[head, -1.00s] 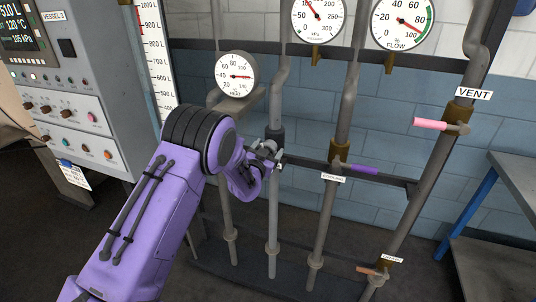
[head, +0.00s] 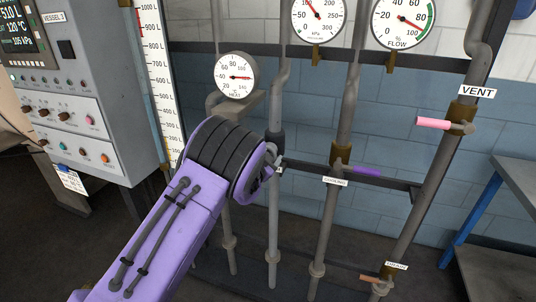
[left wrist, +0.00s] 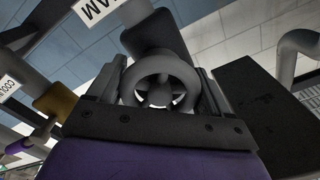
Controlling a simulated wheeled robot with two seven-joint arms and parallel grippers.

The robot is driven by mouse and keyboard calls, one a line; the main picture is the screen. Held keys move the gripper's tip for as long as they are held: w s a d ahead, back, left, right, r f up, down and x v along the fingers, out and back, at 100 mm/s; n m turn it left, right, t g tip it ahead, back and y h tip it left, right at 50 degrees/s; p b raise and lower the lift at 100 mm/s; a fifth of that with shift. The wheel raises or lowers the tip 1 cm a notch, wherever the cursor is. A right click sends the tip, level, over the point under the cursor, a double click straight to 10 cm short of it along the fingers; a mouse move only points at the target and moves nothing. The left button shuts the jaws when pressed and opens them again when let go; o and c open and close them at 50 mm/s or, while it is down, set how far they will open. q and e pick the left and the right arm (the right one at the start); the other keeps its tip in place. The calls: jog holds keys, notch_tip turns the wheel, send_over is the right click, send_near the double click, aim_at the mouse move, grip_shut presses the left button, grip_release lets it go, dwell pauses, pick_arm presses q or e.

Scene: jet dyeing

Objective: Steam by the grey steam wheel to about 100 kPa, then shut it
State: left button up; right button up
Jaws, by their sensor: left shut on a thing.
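The grey steam wheel (left wrist: 160,62) shows in the left wrist view as a round handwheel between my two fingers. My left gripper (left wrist: 163,88) is shut on it. In the head view, my purple wrist hides the wheel and most of my left gripper (head: 270,167), by the second pipe. The kPa gauge (head: 318,20) at the top has its red needle pointing up and left, near the 100 mark. The vessel display (head: 16,30) at top left shows a pressure of about 105 kPa. My right gripper is not in view.
The HEAT gauge (head: 237,76) and FLOW gauge (head: 403,22) are on the pipework. A bench (head: 515,200) stands at far right.

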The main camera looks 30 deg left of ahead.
pick_arm(q)
jog(key=shift+f, duration=0.25)
jog(key=o, duration=0.8)
jog(key=shift+c, duration=0.2)
jog(key=shift+o, duration=1)
jog(key=shift+s+r, duration=0.1)
jog(key=b+v, duration=0.3)
jog(key=v, duration=0.7)
jog(key=shift+s, duration=0.25)
